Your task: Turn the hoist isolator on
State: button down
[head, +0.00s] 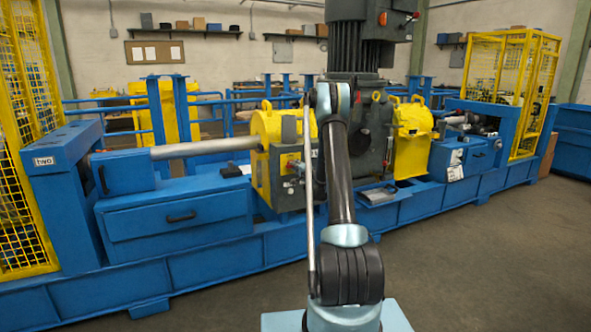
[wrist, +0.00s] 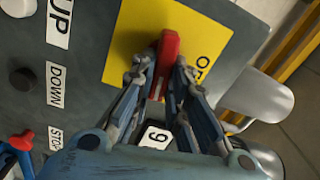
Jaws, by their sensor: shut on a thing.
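The isolator's red handle (wrist: 169,48) stands on a yellow plate (wrist: 135,30) on a grey panel in the wrist view. Part of a label beginning with "O" shows to its right on the plate. My gripper (wrist: 160,78) has its two fingers on either side of the handle, shut on it. The fingers hide the handle's lower part and some of the plate. In the head view my arm stands in front of the grey machine, and I cannot make out the gripper or handle there.
Labels UP (wrist: 60,22), DOWN (wrist: 54,86) and STOP line the panel's left side, near a black button (wrist: 22,79). A red-topped part (wrist: 21,141) is at lower left. A rounded grey part (wrist: 262,97) stands close on the right. Blue machine frames (head: 180,215) surround the place.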

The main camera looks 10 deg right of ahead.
jog(key=shift+d+f+m, duration=0.15)
jog(key=shift+d+m, duration=0.1)
jog(key=shift+m, duration=0.65)
jog(key=c, duration=1.7)
grip_release()
jog(key=shift+f, duration=0.1)
jog(key=shift+o, duration=0.7)
jog(key=shift+a, duration=0.1)
jog(key=shift+s, duration=0.1)
jog(key=v, duration=1.1)
jog(key=shift+s, duration=0.3)
